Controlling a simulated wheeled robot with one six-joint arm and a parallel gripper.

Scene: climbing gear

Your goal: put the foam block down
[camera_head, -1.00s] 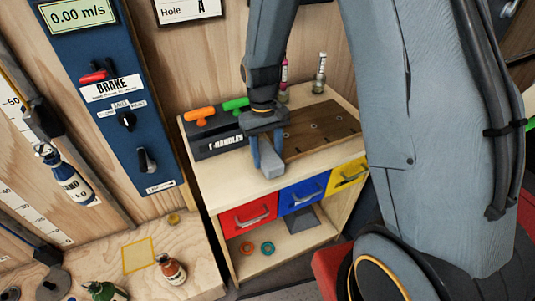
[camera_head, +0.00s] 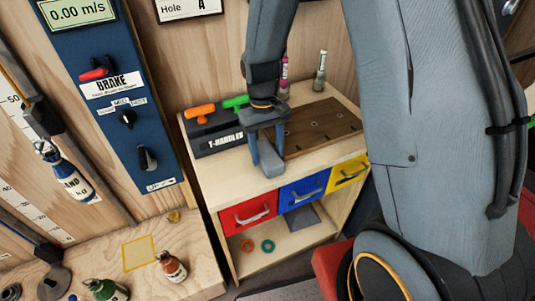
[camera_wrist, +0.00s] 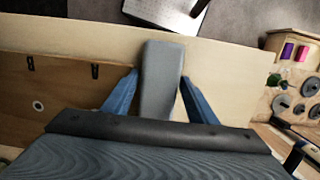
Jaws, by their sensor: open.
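The grey foam block (camera_head: 270,163) rests on the light wooden top of the drawer cabinet, near its front edge. In the wrist view the block (camera_wrist: 161,75) lies between the two blue fingers, its far end close to the cabinet top's edge. My gripper (camera_head: 266,146) is low over the cabinet top, around the block. In the wrist view my gripper (camera_wrist: 160,88) is open, with a gap beside the block on each side. The near end of the block is hidden by the gripper body.
A T-handle rack (camera_head: 218,140) with orange and green handles stands behind left. A brown holed board (camera_head: 318,127) lies to the right, with small bottles (camera_head: 320,72) behind. Red (camera_head: 248,213), blue (camera_head: 304,191) and yellow (camera_head: 350,172) drawers are below. Bare top lies left of the block.

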